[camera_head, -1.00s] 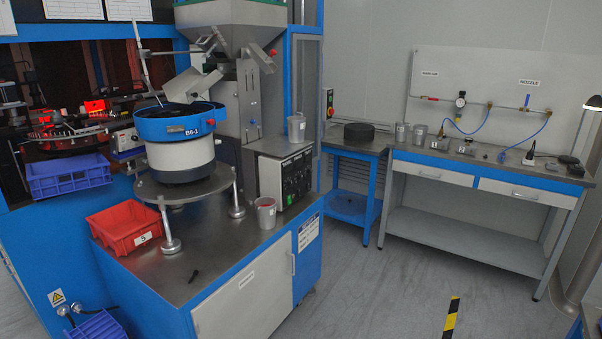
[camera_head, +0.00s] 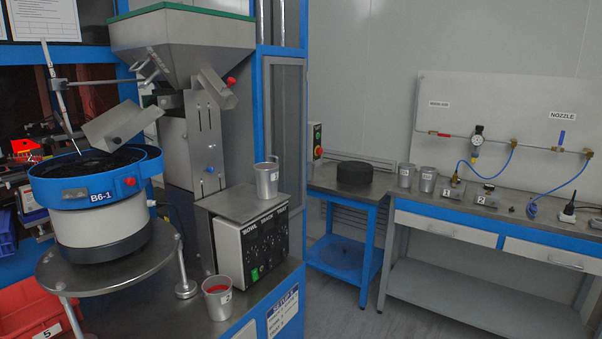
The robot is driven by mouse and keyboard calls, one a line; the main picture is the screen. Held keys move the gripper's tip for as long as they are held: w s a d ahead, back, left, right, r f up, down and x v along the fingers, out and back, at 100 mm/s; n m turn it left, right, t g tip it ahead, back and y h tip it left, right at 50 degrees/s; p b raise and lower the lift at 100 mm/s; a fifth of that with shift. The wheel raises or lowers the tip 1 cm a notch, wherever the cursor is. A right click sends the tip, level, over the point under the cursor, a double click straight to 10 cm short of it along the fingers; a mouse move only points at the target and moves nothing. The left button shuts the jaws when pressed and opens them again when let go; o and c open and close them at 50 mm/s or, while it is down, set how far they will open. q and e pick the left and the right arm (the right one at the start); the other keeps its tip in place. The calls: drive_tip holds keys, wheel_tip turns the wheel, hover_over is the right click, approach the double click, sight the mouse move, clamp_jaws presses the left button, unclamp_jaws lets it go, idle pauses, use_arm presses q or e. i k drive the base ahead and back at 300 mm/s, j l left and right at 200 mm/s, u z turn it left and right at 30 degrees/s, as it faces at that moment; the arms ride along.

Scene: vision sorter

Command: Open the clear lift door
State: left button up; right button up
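I cannot clearly make out a clear lift door. A blue-framed machine enclosure (camera_head: 95,52) fills the left side, with a dark interior and a red-lit part (camera_head: 25,149) inside, partly hidden behind the bowl feeder. White sheets (camera_head: 45,18) hang at its top left. A tall, narrow, grey-looking pane (camera_head: 284,130) in a blue frame stands right of the hopper; I cannot tell whether it is a door. Neither of my grippers is in view.
The bowl feeder (camera_head: 95,218) and hopper (camera_head: 185,42) stand in front of the enclosure. A metal cup (camera_head: 267,180) stands on the control box, another (camera_head: 217,298) below it. A workbench (camera_head: 470,221) stands right. A red bin (camera_head: 28,312) is bottom left.

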sight(266, 61)
drive_tip(key=i+l+u, duration=0.25)
drive_tip(key=i+l, duration=0.2)
drive_tip(key=l, duration=0.25)
drive_tip(key=i+l+u, duration=0.15)
drive_tip(key=l, duration=0.25)
drive_tip(key=i, duration=0.05)
